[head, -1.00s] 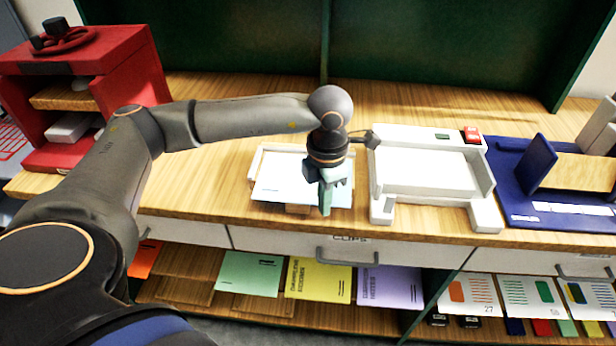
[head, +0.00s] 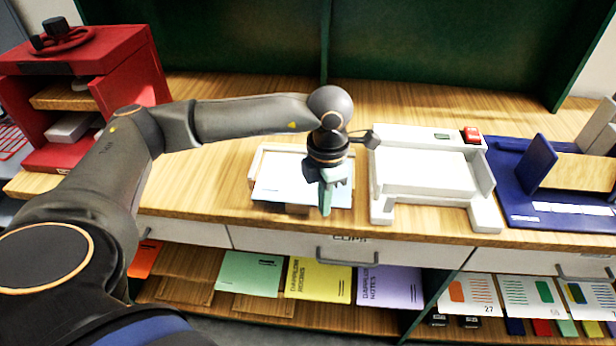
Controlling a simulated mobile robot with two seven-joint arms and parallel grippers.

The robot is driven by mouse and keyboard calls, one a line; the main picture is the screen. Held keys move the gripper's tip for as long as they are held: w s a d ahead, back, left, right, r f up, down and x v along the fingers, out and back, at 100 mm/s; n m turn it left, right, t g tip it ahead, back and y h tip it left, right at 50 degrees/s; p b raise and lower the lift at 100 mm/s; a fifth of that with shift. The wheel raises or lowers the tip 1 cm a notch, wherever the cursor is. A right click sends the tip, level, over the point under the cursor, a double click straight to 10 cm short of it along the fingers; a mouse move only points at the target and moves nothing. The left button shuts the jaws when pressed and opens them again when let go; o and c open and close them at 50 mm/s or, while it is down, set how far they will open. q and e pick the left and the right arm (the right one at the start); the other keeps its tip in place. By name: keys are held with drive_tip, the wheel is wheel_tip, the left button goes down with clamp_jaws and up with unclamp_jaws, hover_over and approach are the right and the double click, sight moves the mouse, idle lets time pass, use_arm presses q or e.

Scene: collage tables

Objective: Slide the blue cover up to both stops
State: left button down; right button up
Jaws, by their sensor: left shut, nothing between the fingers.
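A pale bluish-white sheet (head: 278,188) lies in a shallow white tray (head: 256,160) on the wooden counter. It is the likeliest blue cover, but its colour is faint. My left gripper (head: 325,212) points down over the right part of this sheet, near its front edge. Its greenish fingers are shut and empty. I cannot tell whether the fingertips touch the sheet. The gripper hides part of the sheet and the tray's back edge. The two stops cannot be made out clearly. My right gripper is not in view.
A white open-fronted fixture (head: 430,172) with a red button (head: 472,135) stands just right of my left gripper. A blue board (head: 540,208) with an upright plate lies farther right. A red cabinet (head: 110,65) stands at left. Coloured booklets (head: 318,280) lie on the shelf below.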

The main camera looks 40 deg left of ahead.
use_arm(q)
drive_tip(key=shift+f+b, duration=0.85)
drive_tip(key=shift+w+a, duration=0.2)
drive_tip(key=shift+w, duration=0.1)
drive_tip(key=shift+w+a, duration=0.2)
drive_tip(key=shift+w, duration=0.15)
drive_tip(key=shift+w+a, duration=0.1)
drive_tip(key=shift+r, duration=0.1)
